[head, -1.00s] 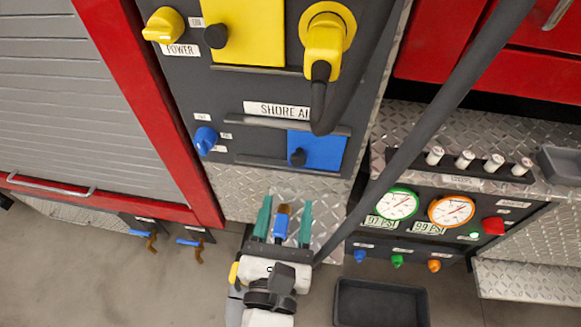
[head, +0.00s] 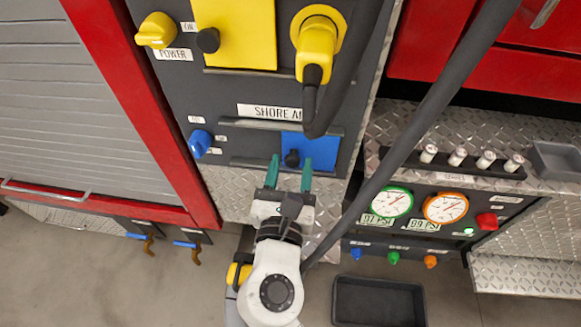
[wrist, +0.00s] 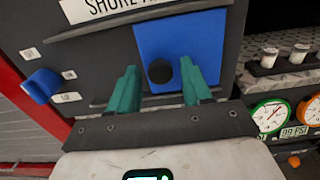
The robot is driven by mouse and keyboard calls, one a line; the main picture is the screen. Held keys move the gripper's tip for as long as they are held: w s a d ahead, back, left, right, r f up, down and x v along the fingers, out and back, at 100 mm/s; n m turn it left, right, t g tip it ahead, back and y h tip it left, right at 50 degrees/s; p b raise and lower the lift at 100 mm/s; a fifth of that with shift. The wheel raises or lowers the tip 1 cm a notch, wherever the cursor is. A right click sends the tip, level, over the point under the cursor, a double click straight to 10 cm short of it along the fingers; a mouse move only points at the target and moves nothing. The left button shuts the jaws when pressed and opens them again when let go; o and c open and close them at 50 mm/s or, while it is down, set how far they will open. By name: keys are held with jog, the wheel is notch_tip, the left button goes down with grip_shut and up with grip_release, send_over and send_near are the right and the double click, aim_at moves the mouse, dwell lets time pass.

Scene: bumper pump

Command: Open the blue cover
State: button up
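The blue cover (head: 318,148) is a flat blue plate on the dark panel below the SHORE AI label. It has a round black knob (head: 292,158) near its left edge. The blue cover (wrist: 196,45) and its knob (wrist: 159,71) also show in the wrist view. My gripper (head: 291,172) is open, with its green fingertips on either side of the knob in the head view. In the wrist view my gripper (wrist: 158,85) has a finger to each side of the knob, with a gap to it. I cannot tell the depth left to the knob.
A blue switch (head: 200,143) sits left of the cover. A yellow cover (head: 235,35) and a yellow plug (head: 316,48) with a dark cable are above. A thick dark hose (head: 425,125) runs diagonally at the right, past the gauges (head: 391,203). A black bin (head: 378,303) stands on the floor.

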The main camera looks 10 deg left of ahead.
grip_shut()
jog(key=shift+a, duration=0.15)
jog(key=a+p, duration=0.2)
jog(key=a, duration=0.8)
jog(key=shift+w, duration=0.2)
jog(key=shift+o, duration=0.8)
grip_release()
jog(key=shift+s, duration=0.15)
